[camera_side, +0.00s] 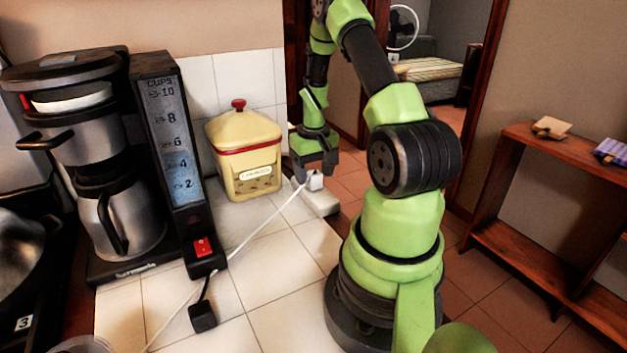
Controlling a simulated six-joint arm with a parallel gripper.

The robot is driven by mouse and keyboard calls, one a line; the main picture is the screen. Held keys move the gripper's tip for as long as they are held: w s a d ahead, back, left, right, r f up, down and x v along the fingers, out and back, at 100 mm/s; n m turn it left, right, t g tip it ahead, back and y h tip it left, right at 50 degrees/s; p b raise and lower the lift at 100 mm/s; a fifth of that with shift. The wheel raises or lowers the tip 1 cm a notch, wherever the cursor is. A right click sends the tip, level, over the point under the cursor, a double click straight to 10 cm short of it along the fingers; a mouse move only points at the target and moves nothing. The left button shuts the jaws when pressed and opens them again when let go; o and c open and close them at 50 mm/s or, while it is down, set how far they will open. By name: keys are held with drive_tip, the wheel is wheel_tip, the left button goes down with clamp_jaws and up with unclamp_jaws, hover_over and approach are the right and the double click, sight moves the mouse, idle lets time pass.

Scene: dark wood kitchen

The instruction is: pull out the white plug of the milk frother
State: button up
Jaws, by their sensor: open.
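I cannot make out the milk frother itself.
A coffee maker (123,240) with a steel jug stands at the left. A black plug (202,317) lies in front of it. A yellow canister (245,155) with a red knob stands close left of my gripper. The middle tiles are clear except for the cable.

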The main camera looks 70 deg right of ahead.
sight(314, 173)
drive_tip(key=shift+f, duration=0.95)
idle(0.3)
clamp_jaws()
drive_tip(key=shift+r, duration=3)
